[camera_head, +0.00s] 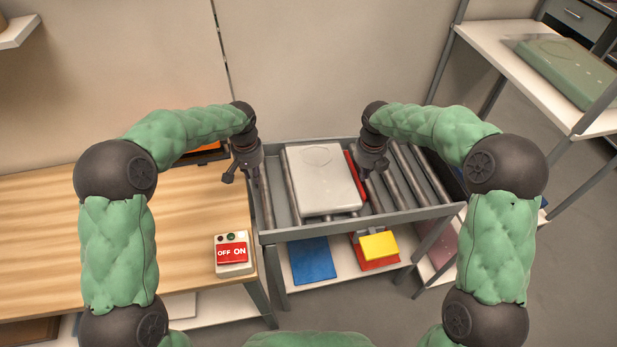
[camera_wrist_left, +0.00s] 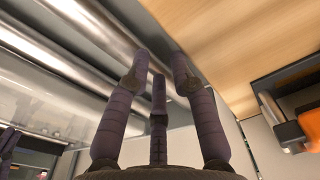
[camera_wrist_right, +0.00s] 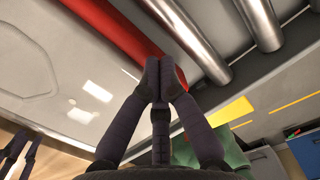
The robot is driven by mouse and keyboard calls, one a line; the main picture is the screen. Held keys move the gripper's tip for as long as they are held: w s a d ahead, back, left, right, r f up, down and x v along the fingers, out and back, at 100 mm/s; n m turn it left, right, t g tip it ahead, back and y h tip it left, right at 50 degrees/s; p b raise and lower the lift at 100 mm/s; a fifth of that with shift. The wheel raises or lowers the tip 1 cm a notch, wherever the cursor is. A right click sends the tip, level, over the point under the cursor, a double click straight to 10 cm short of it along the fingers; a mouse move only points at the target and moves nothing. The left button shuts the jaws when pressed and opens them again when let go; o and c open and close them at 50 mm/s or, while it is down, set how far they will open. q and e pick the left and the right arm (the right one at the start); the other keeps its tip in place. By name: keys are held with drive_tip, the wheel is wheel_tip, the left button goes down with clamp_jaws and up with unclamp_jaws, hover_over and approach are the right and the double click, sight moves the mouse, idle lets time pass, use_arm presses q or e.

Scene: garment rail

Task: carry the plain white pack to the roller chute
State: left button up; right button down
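The plain white pack (camera_head: 322,178), a pale flat slab with a faint oval mark, lies on the metal rollers of the roller chute (camera_head: 437,213). In the right wrist view the pack (camera_wrist_right: 50,60) fills the left side. My left gripper (camera_head: 243,180) is open and empty, over the chute's left end, apart from the pack. In the left wrist view its fingers (camera_wrist_left: 160,65) are spread above rollers and the wooden bench edge. My right gripper (camera_head: 374,174) is just right of the pack, its fingers (camera_wrist_right: 160,66) drawn together with nothing visible between them; whether they touch anything is unclear.
A red item (camera_wrist_right: 115,25) lies along the pack's right side on the rollers. A wooden bench (camera_head: 150,240) with an OFF/ON switch box (camera_head: 233,255) stands left. Blue (camera_head: 312,260) and yellow (camera_head: 379,246) items lie on the lower shelf. A green pack (camera_head: 565,70) rests on the right shelf.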

drive_tip(key=c, duration=1.5)
unclamp_jaws()
